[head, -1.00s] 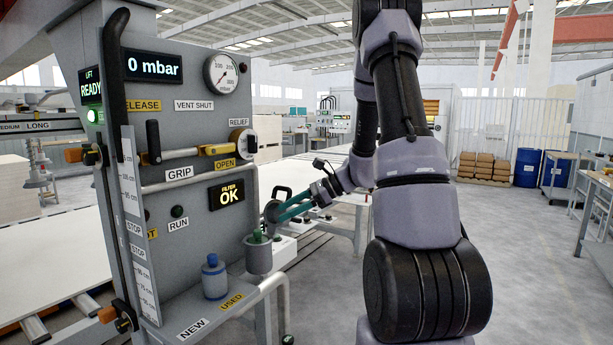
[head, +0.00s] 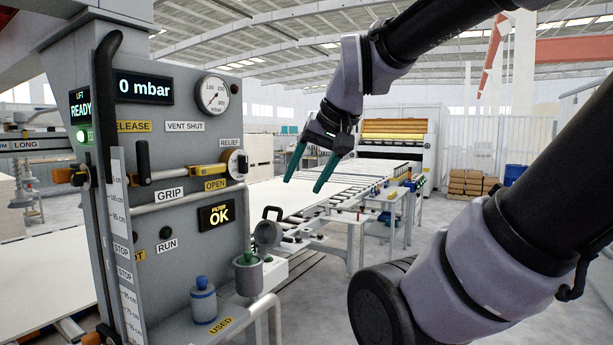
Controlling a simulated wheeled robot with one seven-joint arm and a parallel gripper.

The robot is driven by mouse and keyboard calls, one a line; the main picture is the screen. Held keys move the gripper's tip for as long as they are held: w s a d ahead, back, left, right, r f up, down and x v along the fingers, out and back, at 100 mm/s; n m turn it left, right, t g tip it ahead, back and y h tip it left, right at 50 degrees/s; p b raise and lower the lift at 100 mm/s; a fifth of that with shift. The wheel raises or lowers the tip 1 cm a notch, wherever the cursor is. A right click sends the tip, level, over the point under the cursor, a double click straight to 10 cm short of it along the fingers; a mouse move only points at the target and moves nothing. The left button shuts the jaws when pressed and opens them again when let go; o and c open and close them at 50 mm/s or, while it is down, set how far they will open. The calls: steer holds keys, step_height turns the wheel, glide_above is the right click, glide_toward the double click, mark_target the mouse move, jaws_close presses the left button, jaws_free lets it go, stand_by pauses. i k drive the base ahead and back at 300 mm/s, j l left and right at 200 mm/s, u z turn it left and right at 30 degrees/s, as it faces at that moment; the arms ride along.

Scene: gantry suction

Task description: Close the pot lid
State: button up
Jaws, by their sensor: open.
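The pot (head: 248,276) is a small grey cup mounted at the panel's lower right edge. A green-topped piece (head: 247,258) shows in its mouth. The round grey lid (head: 267,236) with a dark loop handle (head: 272,213) stands raised behind and to the right of the pot's mouth, so the pot is open. My gripper (head: 303,186) has two teal fingers spread apart with nothing between them. It is in the air above and a little right of the lid in the picture, apart from it, fingers pointing down and slightly left.
The grey control panel (head: 185,105) with levers and a gauge fills the left. A blue-capped bottle (head: 203,302) stands on its ledge near a bent grey rail (head: 262,308). A roller conveyor (head: 350,190) lies behind. The floor at right is partly hidden by my arm.

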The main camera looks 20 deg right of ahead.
mark_target(268, 234)
steer(key=i+l, duration=0.7)
steer(key=i, duration=0.15)
